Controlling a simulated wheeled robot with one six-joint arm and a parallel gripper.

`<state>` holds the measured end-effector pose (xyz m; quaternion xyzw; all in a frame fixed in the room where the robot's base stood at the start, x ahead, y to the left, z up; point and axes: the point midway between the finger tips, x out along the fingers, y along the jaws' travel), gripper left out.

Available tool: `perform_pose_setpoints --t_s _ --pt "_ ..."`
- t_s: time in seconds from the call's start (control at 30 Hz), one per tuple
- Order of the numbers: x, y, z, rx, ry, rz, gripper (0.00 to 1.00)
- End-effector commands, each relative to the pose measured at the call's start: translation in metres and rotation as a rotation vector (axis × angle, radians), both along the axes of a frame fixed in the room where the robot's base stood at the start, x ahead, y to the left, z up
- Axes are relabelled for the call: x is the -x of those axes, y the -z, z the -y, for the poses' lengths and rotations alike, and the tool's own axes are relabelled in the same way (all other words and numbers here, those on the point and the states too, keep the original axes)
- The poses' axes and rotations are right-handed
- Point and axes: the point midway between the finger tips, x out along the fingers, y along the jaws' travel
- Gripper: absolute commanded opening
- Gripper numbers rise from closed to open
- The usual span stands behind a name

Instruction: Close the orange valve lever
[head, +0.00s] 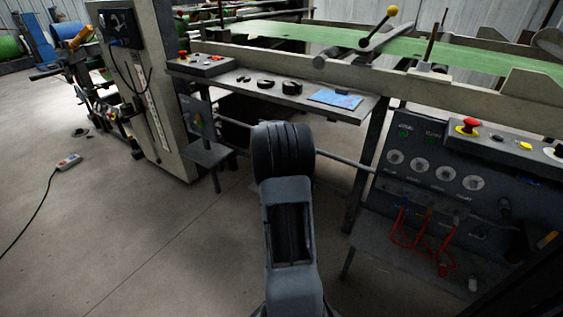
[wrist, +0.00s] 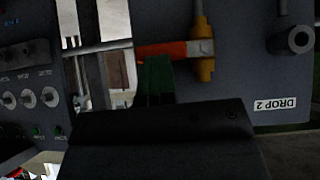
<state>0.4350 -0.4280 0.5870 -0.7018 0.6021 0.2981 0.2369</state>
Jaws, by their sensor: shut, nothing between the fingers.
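The orange valve lever (wrist: 160,50) shows in the upper middle of the wrist view, lying nearly level across the picture. Its right end meets a brass-yellow valve (wrist: 205,70), whose pipe runs upward in the picture, so the lever lies crosswise to the pipe. My gripper (wrist: 154,65) is shut and empty, its dark green fingers just below the lever's left half. The fingertips overlap or adjoin the lever's lower edge; I cannot tell whether they touch. My gripper is not visible in the head view, where my arm reaches forward.
An upside-down DROP 2 label (wrist: 274,104) and a round dark fitting (wrist: 292,40) are right of the valve. A panel with dials (wrist: 28,98) is at left. The head view shows a grey bench (head: 235,78), a control box with red button (head: 468,125) and hanging red cables (head: 428,228).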

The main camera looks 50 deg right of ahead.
Motion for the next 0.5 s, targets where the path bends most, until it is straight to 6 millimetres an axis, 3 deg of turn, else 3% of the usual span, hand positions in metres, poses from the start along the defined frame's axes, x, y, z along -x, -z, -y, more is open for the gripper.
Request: perform_pose_setpoints --t_s 0.5 --pt "0.0051 -0.0012 0.0029 -0.005 0.009 -0.007 0.0"
